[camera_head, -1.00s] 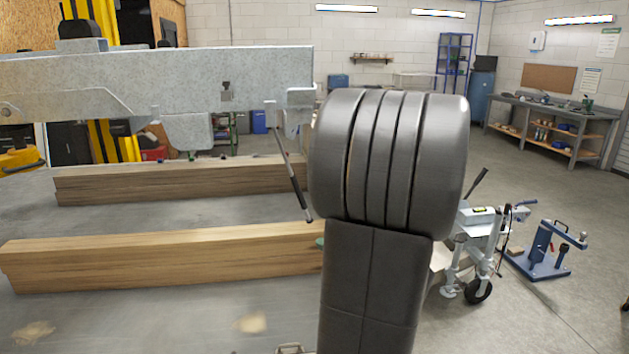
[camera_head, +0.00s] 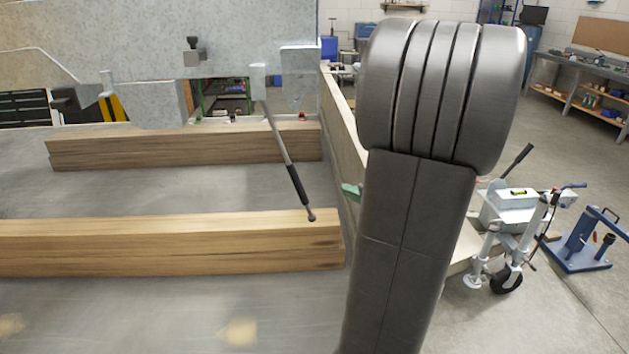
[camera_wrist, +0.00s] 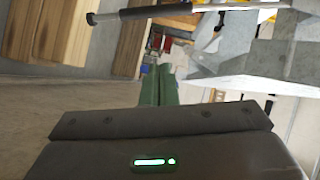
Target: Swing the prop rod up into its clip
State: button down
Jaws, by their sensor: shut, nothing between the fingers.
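The prop rod (camera_head: 297,184) hangs from a bracket at the right end of the grey metal frame (camera_head: 130,35). It slants down to the right, with a dark lower half and a small ball end in front of the near beam. In the wrist view the rod (camera_wrist: 160,11) crosses the top. A small fitting with a dark knob (camera_head: 193,52) on the frame's face may be the clip; I cannot tell for sure. My gripper (camera_head: 350,190) is shut and empty, right of the rod and apart from it, mostly hidden behind my arm. Its green fingers show in the wrist view (camera_wrist: 157,85).
Two wooden beams, the near one (camera_head: 150,245) and the far one (camera_head: 180,148), lie across the grey deck (camera_head: 130,190). A jack with a wheel (camera_head: 507,225) and a blue stand (camera_head: 580,240) are at the right. Open floor lies beyond them.

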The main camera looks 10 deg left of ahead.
aim_at(289, 163)
jog(key=s+a+x, duration=0.1)
jog(key=s+x, duration=0.1)
jog(key=x, duration=1)
jog(key=shift+a+f, duration=0.35)
jog(key=shift+w+a, duration=0.1)
